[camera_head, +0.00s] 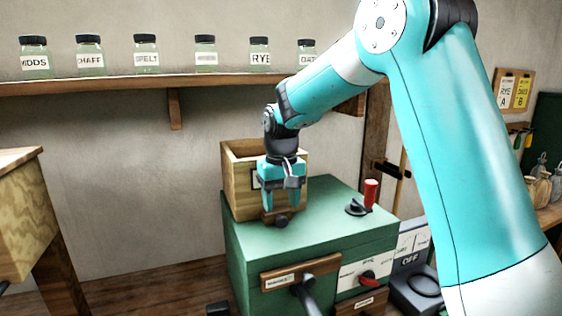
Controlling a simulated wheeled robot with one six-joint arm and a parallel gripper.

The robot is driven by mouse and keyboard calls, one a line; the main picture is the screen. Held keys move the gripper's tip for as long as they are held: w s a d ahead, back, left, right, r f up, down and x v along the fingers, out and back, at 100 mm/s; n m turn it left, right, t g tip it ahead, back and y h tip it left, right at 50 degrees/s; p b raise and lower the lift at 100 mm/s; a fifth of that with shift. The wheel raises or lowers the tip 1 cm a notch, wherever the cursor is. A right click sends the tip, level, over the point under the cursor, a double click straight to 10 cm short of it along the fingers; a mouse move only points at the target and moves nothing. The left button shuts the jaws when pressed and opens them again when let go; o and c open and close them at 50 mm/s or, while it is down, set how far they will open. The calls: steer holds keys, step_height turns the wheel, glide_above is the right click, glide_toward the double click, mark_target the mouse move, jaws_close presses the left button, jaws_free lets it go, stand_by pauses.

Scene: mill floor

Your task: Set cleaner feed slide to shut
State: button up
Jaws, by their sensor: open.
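A green machine (345,222) stands in the middle, with an open wooden hopper (236,190) on its top. At the foot of the hopper's front, a small wooden piece with a dark round knob (281,221) sticks out; it looks like the feed slide. I cannot tell how far in or out it is. My gripper (281,205) points down in front of the hopper, just above the knob, fingers apart with nothing seen between them. It hides part of the hopper front and its label.
A red-handled crank (370,195) stands on the machine's top right. The machine's front has a dark handle (307,295) and a red knob (368,279). A shelf (120,84) with several labelled jars runs behind. A wooden bin (25,215) stands at left.

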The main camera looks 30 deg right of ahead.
mark_target(281, 217)
step_height(281, 217, up, 13)
steer(key=shift+b, duration=0.4)
steer(key=shift+s+a+f, duration=0.1)
steer(key=shift+s+a, duration=0.05)
steer(key=s+a+f+n+y, duration=0.1)
steer(key=s+a+f+n, duration=0.2)
steer(key=s+a, duration=0.3)
steer(key=s+a+f+n+y, duration=0.1)
steer(key=s+a+f+n, duration=0.2)
steer(key=s, duration=0.9)
steer(key=s+a+f+n+y, duration=0.2)
steer(key=s+a+f, duration=0.3)
steer(key=s+a, duration=0.3)
steer(key=shift+s+a+f+n, duration=0.4)
steer(key=shift+s+n, duration=0.05)
steer(key=shift+n, duration=0.35)
